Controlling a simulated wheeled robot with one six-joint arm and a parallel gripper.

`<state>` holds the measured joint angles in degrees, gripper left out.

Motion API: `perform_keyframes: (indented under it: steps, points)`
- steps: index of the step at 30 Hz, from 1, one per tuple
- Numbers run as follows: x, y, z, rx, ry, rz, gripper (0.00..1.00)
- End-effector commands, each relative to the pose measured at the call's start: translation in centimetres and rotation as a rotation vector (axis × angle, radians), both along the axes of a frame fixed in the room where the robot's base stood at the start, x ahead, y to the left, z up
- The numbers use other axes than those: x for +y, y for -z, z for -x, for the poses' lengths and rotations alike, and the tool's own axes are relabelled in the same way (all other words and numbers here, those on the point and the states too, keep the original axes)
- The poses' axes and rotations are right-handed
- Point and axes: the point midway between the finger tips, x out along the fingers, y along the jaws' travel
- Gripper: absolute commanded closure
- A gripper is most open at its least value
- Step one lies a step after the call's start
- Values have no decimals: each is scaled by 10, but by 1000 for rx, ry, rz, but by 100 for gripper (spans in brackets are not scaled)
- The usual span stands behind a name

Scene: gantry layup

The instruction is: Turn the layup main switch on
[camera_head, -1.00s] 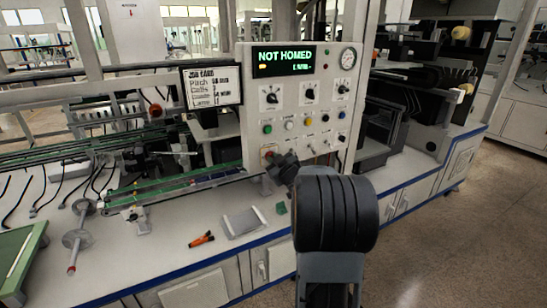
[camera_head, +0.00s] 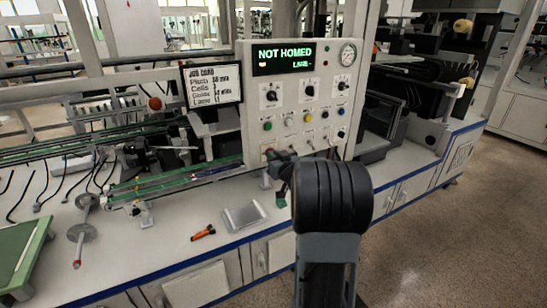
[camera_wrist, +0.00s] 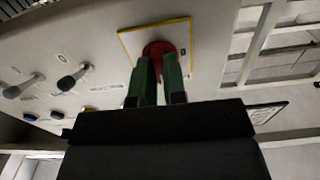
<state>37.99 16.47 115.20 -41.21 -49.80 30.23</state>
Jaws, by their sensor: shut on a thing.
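The main switch, a red rotary knob (camera_wrist: 160,47) on a yellow-edged plate (camera_wrist: 184,31), is in the upper middle of the wrist view. My gripper (camera_wrist: 158,66) has its two green fingers shut on the knob, one on each side, partly covering it. In the head view my gripper (camera_head: 279,160) is at the lower left of the white control panel (camera_head: 250,96), and my arm hides part of the panel's lower edge. The panel display (camera_head: 283,58) reads "NOT HOMED". The knob's exact angle is hard to tell.
Dials, coloured buttons and toggles cover the panel beside the switch; two toggles (camera_wrist: 72,80) stick out left of my fingers. A job card screen (camera_head: 212,84) stands left of the panel. An orange-black tool (camera_head: 203,232) and a grey tray (camera_head: 243,216) lie on the bench.

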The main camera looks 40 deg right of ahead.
Motion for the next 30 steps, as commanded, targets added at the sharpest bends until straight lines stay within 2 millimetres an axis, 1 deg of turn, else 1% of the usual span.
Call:
perform_keyframes:
  steps: [8,9,16,25,28,30]
  points:
    - [0,1,0,0,1,-6,100]
    - [0,1,0,0,1,-6,85]
    - [0,0,0,-1,0,-4,63]
    - [0,0,3,0,1,-2,63]
    - [1,0,12,-1,1,-2,63]
    - [2,0,23,-1,3,-2,63]
